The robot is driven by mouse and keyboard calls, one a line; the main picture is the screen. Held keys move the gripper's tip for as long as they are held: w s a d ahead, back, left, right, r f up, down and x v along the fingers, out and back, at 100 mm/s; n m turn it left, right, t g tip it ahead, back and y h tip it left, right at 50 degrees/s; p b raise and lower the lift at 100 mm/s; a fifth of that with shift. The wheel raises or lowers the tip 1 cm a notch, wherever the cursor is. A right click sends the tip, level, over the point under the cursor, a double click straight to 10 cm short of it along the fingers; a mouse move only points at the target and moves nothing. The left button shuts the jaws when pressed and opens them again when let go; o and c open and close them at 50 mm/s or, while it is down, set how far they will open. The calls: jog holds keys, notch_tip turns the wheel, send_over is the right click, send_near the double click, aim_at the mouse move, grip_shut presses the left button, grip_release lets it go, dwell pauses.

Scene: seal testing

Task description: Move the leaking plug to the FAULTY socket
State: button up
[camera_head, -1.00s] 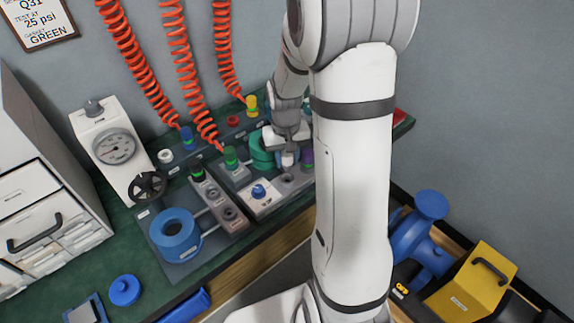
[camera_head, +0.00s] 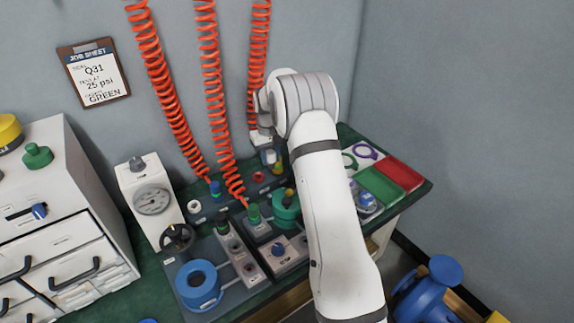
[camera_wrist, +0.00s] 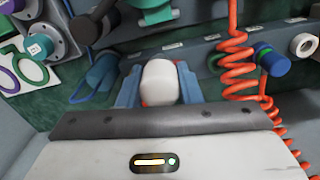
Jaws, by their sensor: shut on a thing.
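My gripper (camera_head: 268,157) is high near the wall, over the back row of sockets. In the wrist view its blue fingers are shut on a white, round-ended piece (camera_wrist: 160,82) that looks like a plug. An open white-ringed socket (camera_head: 194,207) and a red-ringed socket (camera_head: 258,176) show in the back row. No label reading FAULTY can be read.
Coiled orange hoses (camera_head: 212,75) hang close to my gripper. A gauge box (camera_head: 152,197) and a blue ring (camera_head: 198,284) are at left. Green (camera_head: 381,187) and red (camera_head: 401,172) trays lie at right. A job sheet (camera_head: 94,72) hangs on the wall.

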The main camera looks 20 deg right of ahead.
jog(key=shift+n, duration=0.7)
jog(key=shift+w+a+f, duration=0.6)
jog(key=shift+w+f, duration=0.5)
jog(key=shift+f, duration=0.15)
jog(key=shift+w+a+f, duration=0.6)
jog(key=shift+w+f, duration=0.5)
jog(key=shift+f, duration=0.1)
jog(key=shift+w+a+f, duration=0.6)
jog(key=shift+w+f, duration=0.5)
jog(key=shift+f, duration=0.15)
jog(key=shift+f+b, duration=1.2)
jog(key=shift+f, duration=0.25)
jog(key=o, duration=1.1)
jog(key=shift+r, duration=0.1)
notch_tip(320, 180, up, 8)
jog(key=shift+s+a, duration=0.1)
